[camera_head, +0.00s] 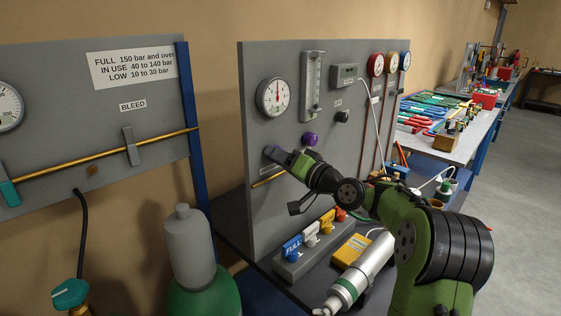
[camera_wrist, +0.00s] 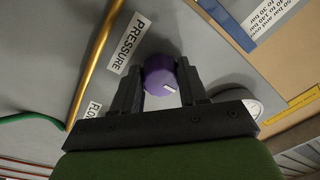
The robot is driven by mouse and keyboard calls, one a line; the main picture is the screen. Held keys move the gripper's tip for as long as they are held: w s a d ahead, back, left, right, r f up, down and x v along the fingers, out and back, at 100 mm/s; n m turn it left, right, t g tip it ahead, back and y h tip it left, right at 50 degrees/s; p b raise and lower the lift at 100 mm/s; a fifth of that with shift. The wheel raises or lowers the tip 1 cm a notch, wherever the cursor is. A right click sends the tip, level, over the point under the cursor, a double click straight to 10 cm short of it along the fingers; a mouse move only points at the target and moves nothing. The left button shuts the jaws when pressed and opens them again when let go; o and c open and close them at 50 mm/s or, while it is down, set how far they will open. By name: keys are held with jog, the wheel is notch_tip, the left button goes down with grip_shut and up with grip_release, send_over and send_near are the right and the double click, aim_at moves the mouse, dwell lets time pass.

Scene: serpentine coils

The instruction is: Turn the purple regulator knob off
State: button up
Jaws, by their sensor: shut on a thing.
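The purple regulator knob (camera_wrist: 160,76) sits between the two dark fingers of my gripper (camera_wrist: 162,90) in the wrist view, with a finger along each side. A short white pointer mark on its face points right and slightly down in that view. A "PRESSURE" label (camera_wrist: 129,45) is on the grey panel beside it. In the head view my gripper (camera_head: 282,155) reaches the grey panel below the round gauge (camera_head: 273,97). A purple knob (camera_head: 310,139) shows just above my gripper there; I cannot tell whether it is the same knob.
A brass pipe (camera_wrist: 95,66) runs along the panel close to the knob. Below the arm stand a block with colored valve levers (camera_head: 307,246), a yellow box (camera_head: 351,251) and a silver cylinder (camera_head: 368,268). A grey-and-green bottle (camera_head: 190,250) stands left of the bench.

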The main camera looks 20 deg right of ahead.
jog(key=shift+f, duration=0.1)
jog(key=o, duration=1.1)
jog(key=shift+a, duration=0.1)
jog(key=shift+c, duration=0.2)
jog(key=v, duration=1.5)
jog(key=shift+s+d, duration=0.25)
jog(key=shift+s, duration=0.05)
